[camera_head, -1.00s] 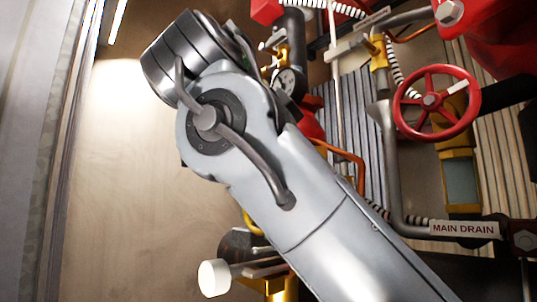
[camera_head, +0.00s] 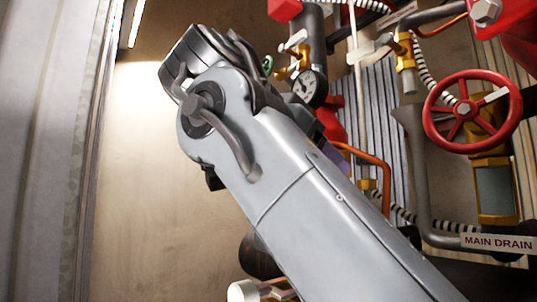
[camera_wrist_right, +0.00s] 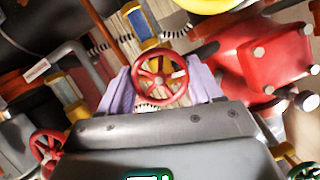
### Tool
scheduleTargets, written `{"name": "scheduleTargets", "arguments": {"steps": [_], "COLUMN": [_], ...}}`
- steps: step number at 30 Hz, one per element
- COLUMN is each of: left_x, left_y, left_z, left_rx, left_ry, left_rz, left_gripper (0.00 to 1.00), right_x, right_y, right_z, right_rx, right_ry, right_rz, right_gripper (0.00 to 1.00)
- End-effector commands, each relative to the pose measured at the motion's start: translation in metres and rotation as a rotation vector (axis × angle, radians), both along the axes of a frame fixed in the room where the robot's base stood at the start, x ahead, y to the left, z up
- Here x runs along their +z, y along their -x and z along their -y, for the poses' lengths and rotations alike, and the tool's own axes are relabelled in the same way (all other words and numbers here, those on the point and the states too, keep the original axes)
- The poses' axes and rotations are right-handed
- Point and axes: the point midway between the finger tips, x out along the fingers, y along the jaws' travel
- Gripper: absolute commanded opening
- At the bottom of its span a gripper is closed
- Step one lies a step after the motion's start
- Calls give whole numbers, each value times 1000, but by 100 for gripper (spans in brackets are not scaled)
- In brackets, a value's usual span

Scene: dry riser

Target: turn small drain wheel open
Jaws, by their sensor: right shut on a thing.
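In the right wrist view, the purple fingers of my right gripper (camera_wrist_right: 161,88) are shut on a small red spoked handwheel (camera_wrist_right: 160,79), one finger at each side of its rim. The wheel bears a pale tab. In the head view, my right forearm hides this wheel and most of the gripper; only a bit of purple finger (camera_head: 336,150) shows past the arm's edge. A larger-looking red handwheel (camera_head: 472,112) with a pale tab stands at the right, apart from the gripper, above a "MAIN DRAIN" label (camera_head: 498,242). My left gripper is out of view.
A round gauge (camera_head: 309,87), brass valves and grey pipes crowd the space beside my arm. An orange pipe (camera_head: 385,175) runs close to the forearm. Another red wheel (camera_wrist_right: 45,146) shows at lower left in the wrist view. The beige wall at left is clear.

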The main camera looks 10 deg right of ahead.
Motion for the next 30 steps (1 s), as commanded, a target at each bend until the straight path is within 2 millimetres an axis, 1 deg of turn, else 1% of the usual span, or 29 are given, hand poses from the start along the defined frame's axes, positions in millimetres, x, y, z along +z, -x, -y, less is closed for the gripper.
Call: {"name": "scheduleTargets", "arguments": {"steps": [1,18,24,30], "left_x": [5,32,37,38], "left_y": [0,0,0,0], "left_z": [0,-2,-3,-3], "left_rx": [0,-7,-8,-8], "left_ry": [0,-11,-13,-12], "left_rz": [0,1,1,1], "left_gripper": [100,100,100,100], "right_x": [3,2,1,1], "right_y": [-1,-2,-3,-3], "right_z": [4,3,4,4], "right_rx": [-3,-4,-5,-3], "right_ry": [10,170,199,211], "right_rz": [-32,-384,-447,-472], "right_gripper": [34,34,34,34]}}
